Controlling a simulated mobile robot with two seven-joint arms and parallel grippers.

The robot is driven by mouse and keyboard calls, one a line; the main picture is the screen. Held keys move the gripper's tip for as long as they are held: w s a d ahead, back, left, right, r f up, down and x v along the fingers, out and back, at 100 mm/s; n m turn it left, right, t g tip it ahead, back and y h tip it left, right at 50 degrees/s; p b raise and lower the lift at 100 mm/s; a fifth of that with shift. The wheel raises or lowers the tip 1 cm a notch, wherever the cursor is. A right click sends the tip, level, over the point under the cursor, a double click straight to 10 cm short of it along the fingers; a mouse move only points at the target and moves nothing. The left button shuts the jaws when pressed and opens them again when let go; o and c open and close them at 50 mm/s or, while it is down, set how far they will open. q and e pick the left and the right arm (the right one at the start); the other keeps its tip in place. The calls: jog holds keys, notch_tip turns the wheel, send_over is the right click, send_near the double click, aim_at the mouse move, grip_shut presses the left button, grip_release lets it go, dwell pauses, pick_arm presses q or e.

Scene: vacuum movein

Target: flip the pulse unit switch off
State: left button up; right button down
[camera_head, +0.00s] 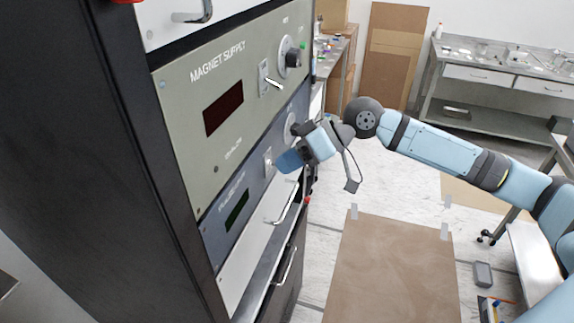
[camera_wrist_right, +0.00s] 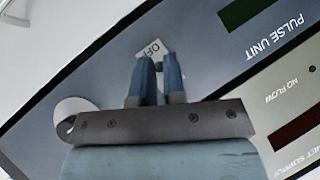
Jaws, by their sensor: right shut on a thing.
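The pulse unit (camera_head: 238,200) is a blue-grey panel in a black rack, below the magnet supply. It shows in the right wrist view (camera_wrist_right: 215,55) with its name lettering upside down. Its switch plate (camera_wrist_right: 149,48) has OFF lettering and lies just beyond my fingertips; it also shows in the head view (camera_head: 267,160). My right gripper (camera_head: 278,163) is at this panel, and its two blue fingers (camera_wrist_right: 157,62) are closed around the switch lever, which is mostly hidden between them. I cannot read the lever's position. My left gripper is not in view.
The magnet supply (camera_head: 225,70) above has its own switch (camera_head: 264,78) with a protruding lever and a knob (camera_head: 294,57). A drawer handle (camera_head: 284,206) juts out just below my right gripper. A round white dial (camera_wrist_right: 75,112) is beside it.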

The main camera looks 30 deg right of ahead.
jog(key=f+t+y+b, duration=0.1)
jog(key=b, duration=0.2)
jog(key=f+n+t+y+b, duration=0.1)
jog(key=b, duration=0.3)
jog(key=shift+y, duration=0.4)
jog(key=shift+r+t+b, duration=0.1)
jog(key=shift+t+b, duration=0.2)
jog(key=shift+y, duration=0.3)
jog(key=shift+r+b, duration=0.15)
jog(key=shift+b, duration=0.15)
jog(key=c, duration=1.2)
grip_release()
